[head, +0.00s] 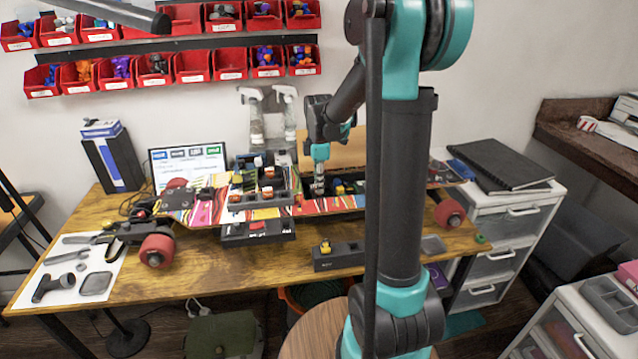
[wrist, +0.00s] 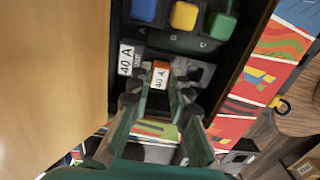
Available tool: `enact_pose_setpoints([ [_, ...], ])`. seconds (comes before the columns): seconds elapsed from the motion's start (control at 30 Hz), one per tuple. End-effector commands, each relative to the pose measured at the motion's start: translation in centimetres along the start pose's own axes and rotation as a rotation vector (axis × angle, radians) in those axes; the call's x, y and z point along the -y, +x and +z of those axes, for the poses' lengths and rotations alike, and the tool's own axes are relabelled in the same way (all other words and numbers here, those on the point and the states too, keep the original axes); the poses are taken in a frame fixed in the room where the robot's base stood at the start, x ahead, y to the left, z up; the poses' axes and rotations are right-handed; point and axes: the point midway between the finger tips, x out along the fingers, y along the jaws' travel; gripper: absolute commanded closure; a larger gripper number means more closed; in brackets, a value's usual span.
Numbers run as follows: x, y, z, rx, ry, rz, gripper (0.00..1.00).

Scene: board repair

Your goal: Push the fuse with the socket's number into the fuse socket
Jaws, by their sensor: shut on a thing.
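My gripper (wrist: 158,92) is shut on an orange fuse (wrist: 161,66) whose white label reads 40 A. In the wrist view the fuse is right beside a white 40 A label (wrist: 126,60) in the dark bay of the board. The socket itself is hidden by the fuse and fingers, so I cannot tell how far the fuse sits in it. In the head view my gripper (head: 318,186) points down over the open bay of the long colourful board; the fuse is too small to make out there.
A dark holder (head: 340,257) with a yellow piece (head: 325,246) stands at the table's front. A grey tray module (head: 262,198) sits on the board to the left of my gripper.

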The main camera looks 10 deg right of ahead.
Motion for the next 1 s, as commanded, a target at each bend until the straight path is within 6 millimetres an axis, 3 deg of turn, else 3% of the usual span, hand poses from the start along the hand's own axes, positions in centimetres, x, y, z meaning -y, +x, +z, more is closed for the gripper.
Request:
enact_pose_setpoints([
  [1.0,0.00,0.92,0.00,0.000,0.000,0.000,1.00],
])
